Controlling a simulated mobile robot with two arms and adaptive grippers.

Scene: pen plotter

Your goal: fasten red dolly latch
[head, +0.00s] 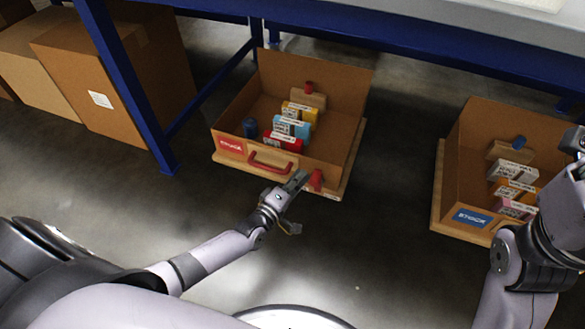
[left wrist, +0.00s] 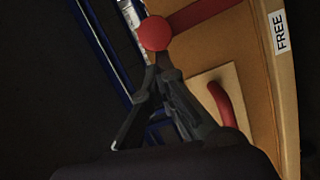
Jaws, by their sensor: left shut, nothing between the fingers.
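The red dolly is a wooden base (head: 228,160) under an open cardboard box (head: 325,147) with a red label (head: 231,146) and a red handle (head: 270,161). The red latch (head: 317,180) stands at its front right corner. In the left wrist view the latch shows as a round red knob (left wrist: 155,33) on a red bar (left wrist: 197,12), near a FREE label (left wrist: 280,32). My left gripper (head: 303,175) is shut and empty, its fingertips (left wrist: 158,65) close to the knob. I cannot tell whether they touch it.
A second box with a blue label (head: 472,217) stands on a wooden base at right, near my right arm. Blue table legs (head: 125,85) and cardboard boxes (head: 110,80) are at left. The floor between the dollies (head: 395,170) is clear.

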